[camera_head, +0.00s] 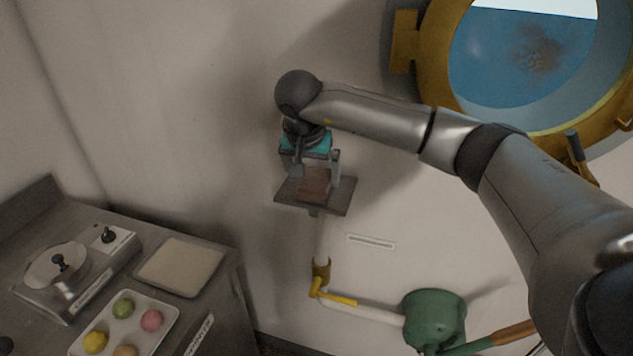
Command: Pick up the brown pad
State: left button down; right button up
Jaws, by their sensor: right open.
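The brown pad (314,184) is a small reddish-brown block lying on a small dark grey shelf (291,191) on the wall, in the middle of the head view. My right gripper (318,172) reaches in from the right and is directly over the shelf. Its two fingers are open and appear to stand on either side of the pad. I cannot tell whether they touch it. The top back part of the pad is partly hidden by the gripper. My left gripper is not in view.
A metal counter at lower left holds a scale (70,270), a flat beige tray (180,266) and a white tray (163,297) with several coloured balls. Below the shelf are a pipe with a yellow lever (335,298) and a green drum (435,317). A brass porthole (436,62) is at upper right.

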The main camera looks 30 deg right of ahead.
aim_at(314, 184)
jog(key=shift+x, duration=1.1)
jog(key=c, duration=1.2)
jog(key=shift+o, duration=0.2)
jog(key=shift+r, duration=0.1)
notch_tip(314, 184, up, 20)
